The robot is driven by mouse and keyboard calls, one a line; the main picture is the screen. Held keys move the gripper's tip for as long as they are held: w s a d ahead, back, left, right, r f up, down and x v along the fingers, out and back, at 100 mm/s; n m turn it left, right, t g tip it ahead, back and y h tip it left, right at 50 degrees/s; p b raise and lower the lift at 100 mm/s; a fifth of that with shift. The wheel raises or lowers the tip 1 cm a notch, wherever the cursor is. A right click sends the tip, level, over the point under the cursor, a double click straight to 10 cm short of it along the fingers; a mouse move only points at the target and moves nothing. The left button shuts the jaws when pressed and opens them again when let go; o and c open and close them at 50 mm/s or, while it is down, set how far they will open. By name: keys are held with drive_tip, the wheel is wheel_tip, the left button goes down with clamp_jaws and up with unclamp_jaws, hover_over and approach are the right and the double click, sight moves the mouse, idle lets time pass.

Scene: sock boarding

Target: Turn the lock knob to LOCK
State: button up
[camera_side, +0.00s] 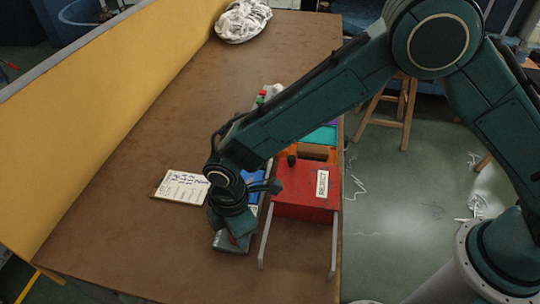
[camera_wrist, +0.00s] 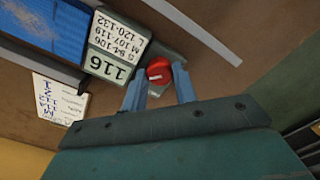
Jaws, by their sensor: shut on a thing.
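The lock knob (camera_wrist: 158,69) is a small round red knob with a pale mark on it, in the wrist view. It sits on the end of a grey fixture, beside a display reading 116 (camera_wrist: 108,66). My gripper (camera_wrist: 159,88) has one finger on each side of the knob and is shut on it. In the side view my gripper (camera_side: 234,236) is low over the near end of the grey fixture (camera_side: 234,246), with a bit of red showing beside it. The wrist and fingers hide most of the knob there. I cannot read the LOCK marking or the knob's setting.
A blue surface (camera_wrist: 42,28) lies along the fixture. A size chart (camera_wrist: 118,35) is above the display. A handwritten card (camera_side: 182,187) lies left. The brown table (camera_side: 150,240) is clear at front left.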

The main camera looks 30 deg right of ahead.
drive_tip(key=o, duration=1)
drive_tip(key=shift+c, duration=0.2)
drive_tip(key=shift+w, duration=0.1)
drive_tip(key=shift+n, duration=0.3)
drive_tip(key=shift+n, duration=1.1)
drive_tip(key=n, duration=0.3)
wheel_tip(320, 180, up, 14)
drive_tip(key=d+r+m+t, duration=0.1)
drive_tip(key=d+r+m, duration=0.2)
drive_tip(key=d+r, duration=0.2)
drive_tip(key=s+d+r+m+y, duration=0.1)
drive_tip(key=d+r+m, duration=0.2)
drive_tip(key=d+r, duration=0.3)
drive_tip(key=shift+d+r+m+t, duration=0.3)
drive_tip(key=shift+d+m+t, duration=0.1)
drive_tip(key=shift+d, duration=2)
